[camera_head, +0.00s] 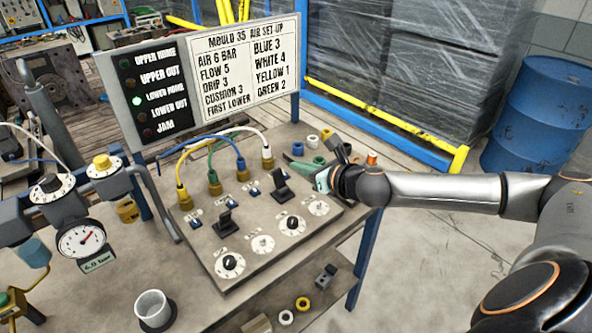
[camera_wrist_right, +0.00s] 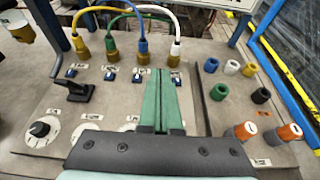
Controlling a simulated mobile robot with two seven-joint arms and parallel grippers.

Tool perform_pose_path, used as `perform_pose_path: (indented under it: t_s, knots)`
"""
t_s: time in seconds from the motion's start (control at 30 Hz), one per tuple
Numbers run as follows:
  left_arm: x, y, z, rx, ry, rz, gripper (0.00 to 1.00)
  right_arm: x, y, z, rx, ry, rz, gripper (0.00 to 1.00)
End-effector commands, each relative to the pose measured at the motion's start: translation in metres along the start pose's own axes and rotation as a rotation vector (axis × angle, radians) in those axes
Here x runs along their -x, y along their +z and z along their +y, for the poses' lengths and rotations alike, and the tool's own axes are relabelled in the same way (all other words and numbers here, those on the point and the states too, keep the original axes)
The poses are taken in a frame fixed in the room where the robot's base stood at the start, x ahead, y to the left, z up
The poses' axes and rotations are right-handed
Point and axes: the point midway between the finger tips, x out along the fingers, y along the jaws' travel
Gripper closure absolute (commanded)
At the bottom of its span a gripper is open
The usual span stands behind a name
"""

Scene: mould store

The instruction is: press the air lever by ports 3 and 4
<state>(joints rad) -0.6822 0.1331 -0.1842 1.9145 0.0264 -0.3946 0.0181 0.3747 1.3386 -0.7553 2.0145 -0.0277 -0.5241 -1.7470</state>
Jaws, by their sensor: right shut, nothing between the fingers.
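The grey valve panel (camera_head: 262,245) carries two black levers. The right lever (camera_head: 282,188) stands in front of the blue hose (camera_head: 238,163) and the white hose (camera_head: 266,152). The left lever (camera_head: 224,222) stands in front of the yellow and green hoses and also shows in the right wrist view (camera_wrist_right: 78,92). My right gripper (camera_head: 295,164) is shut and empty, just right of the right lever, with no clear contact. In the right wrist view its green fingers (camera_wrist_right: 161,100) point toward the white hose, and the right lever is hidden. My left gripper is out of view.
A sign board (camera_head: 258,78) stands behind the panel, with the LOWER HOME lamp (camera_head: 137,101) lit green. Several coloured caps (camera_wrist_right: 232,68) and orange-topped parts (camera_wrist_right: 289,131) sit right of the panel. Dials (camera_head: 232,262) line its front. A pressure gauge (camera_head: 80,240) stands left.

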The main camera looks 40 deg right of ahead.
Motion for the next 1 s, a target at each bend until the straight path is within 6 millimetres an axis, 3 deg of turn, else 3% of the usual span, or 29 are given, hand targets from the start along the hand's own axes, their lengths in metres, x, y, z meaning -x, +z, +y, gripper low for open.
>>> perform_pose_path:
  t_s: [0.03,0.2,0.4,1.0]
  knots:
    - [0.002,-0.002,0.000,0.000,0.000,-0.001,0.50,0.010,0.012,-0.001,0.005,-0.002,-0.002,1.00]
    - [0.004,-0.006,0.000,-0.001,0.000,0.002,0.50,0.033,0.037,-0.001,0.003,-0.002,-0.001,1.00]
    - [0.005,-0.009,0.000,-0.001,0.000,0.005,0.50,0.048,0.054,-0.001,0.000,-0.002,0.000,1.00]
    - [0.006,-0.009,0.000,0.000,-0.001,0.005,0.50,0.051,0.057,0.000,-0.001,-0.001,0.000,1.00]
